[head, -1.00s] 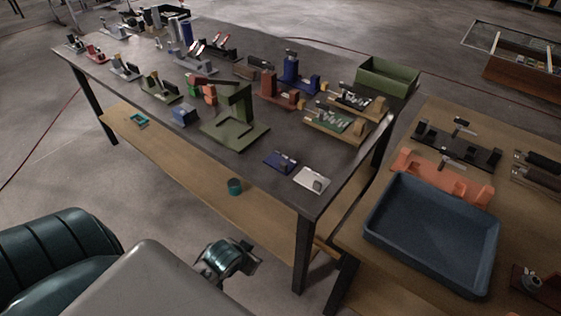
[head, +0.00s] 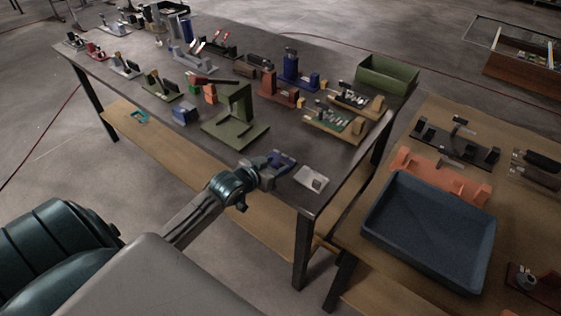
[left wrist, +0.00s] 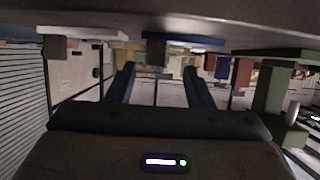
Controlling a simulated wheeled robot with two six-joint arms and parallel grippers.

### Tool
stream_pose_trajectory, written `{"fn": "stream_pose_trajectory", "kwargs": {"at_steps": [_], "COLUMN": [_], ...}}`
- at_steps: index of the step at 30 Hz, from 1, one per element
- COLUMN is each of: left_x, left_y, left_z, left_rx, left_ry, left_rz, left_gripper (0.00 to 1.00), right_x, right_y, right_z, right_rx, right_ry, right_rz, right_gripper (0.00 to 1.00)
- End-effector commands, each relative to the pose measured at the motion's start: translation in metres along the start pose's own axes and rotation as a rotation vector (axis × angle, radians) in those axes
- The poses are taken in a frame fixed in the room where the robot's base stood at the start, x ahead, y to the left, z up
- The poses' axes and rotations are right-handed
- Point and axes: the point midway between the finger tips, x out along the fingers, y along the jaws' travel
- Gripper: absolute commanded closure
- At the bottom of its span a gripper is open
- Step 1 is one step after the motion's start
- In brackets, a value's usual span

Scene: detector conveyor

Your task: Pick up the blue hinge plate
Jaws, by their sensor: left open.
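The blue hinge plate (head: 288,160) lies near the front edge of the dark table, beside a white plate with a small grey part. My left gripper (head: 270,168) is at that edge, right at the near side of the blue plate, and partly covers it. In the left wrist view, which looks inverted, my open left gripper (left wrist: 160,82) has nothing between its two fingers. The blue plate (left wrist: 182,39) shows there above and beyond the fingers, apart from them. I cannot tell from the head view whether gripper and plate touch. My right gripper is not in view.
The white plate (head: 311,179) lies just right of the blue one. A green stand (head: 238,122) rises behind it, with several fixtures farther back. A blue tray (head: 432,232) sits on the wooden table at right. A wooden lower shelf (head: 180,142) runs under the dark table.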

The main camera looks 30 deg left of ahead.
Motion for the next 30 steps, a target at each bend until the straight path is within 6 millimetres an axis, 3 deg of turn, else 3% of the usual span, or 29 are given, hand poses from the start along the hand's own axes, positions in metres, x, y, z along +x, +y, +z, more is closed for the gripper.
{"fn": "stream_pose_trajectory", "kwargs": {"at_steps": [13, 22, 30], "left_x": [0.05, 0.055, 0.055], "left_y": [0.006, 0.006, 0.006], "left_z": [-0.001, 0.001, 0.001], "left_rx": [-0.003, 0.0, 0.0], "left_ry": [-0.001, -0.001, -0.001], "left_rz": [0.0, 0.0, 0.0], "left_gripper": [0.53, 0.53, 1.0], "right_x": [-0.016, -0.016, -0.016], "right_y": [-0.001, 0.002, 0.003], "right_z": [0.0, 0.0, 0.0], "right_rx": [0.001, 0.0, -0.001], "right_ry": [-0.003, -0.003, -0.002], "right_rz": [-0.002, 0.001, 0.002], "right_gripper": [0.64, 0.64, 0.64]}}
